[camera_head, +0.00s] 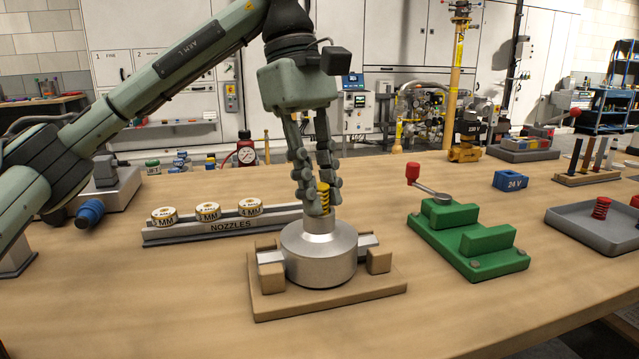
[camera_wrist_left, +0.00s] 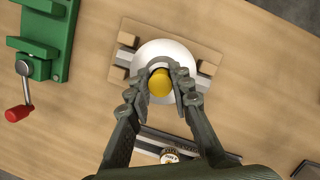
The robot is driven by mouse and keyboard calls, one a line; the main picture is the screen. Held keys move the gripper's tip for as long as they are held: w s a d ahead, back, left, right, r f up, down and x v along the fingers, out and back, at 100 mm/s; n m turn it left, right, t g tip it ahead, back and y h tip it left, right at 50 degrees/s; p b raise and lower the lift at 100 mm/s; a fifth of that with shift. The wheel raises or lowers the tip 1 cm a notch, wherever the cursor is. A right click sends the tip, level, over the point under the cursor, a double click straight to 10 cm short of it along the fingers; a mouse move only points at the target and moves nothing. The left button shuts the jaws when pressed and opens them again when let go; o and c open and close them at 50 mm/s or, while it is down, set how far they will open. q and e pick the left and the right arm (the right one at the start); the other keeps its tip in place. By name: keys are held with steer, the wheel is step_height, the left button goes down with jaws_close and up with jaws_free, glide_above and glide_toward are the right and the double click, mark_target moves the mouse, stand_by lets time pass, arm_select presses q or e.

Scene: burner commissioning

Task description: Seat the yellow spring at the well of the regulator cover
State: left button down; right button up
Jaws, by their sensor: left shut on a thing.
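The yellow spring (camera_head: 323,199) stands upright between the fingers of my left gripper (camera_head: 318,200), which is shut on it. The regulator cover (camera_head: 319,254) is a round silver metal body held in a wooden cradle (camera_head: 330,299). The spring is at the top centre of the cover, over its well; its lower end is hidden, so I cannot tell how deep it sits. In the left wrist view the spring's yellow top (camera_wrist_left: 159,84) shows between the fingertips, above the pale cover (camera_wrist_left: 165,52). My right gripper is not in view.
A nozzle rack (camera_head: 228,229) stands behind and left of the cradle. A green clamp fixture (camera_head: 470,240) with a red-knobbed lever is to the right. A grey tray (camera_head: 590,229) with a red spring (camera_head: 601,208) lies further right. The table front is clear.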

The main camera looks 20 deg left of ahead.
arm_select(q)
steer(key=shift+f, duration=0.15)
steer(key=c, duration=1.3)
jaws_free()
steer(key=v, duration=1.2)
steer(key=shift+d, duration=0.1)
steer(key=shift+c, duration=0.2)
